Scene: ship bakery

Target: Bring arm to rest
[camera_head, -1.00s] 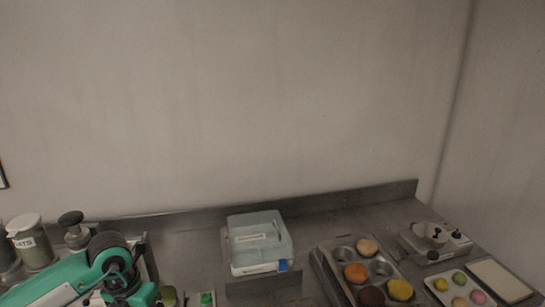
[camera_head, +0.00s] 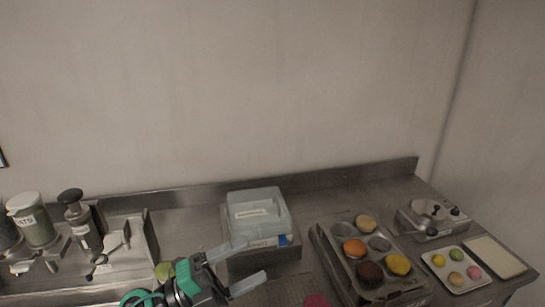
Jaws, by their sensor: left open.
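My left gripper (camera_head: 240,268) is at the bottom of the head view, left of centre, on a green and black arm. Its two grey fingers are spread apart and point right, with nothing seen between them. The fingers appear just in front of the translucent blue box (camera_head: 258,209); I cannot tell whether they touch its stand. My right gripper is not in view.
A muffin tin (camera_head: 345,230) with several coloured buns stands to the right. Jars (camera_head: 32,222) and a metal dispenser rack (camera_head: 153,238) stand at left.

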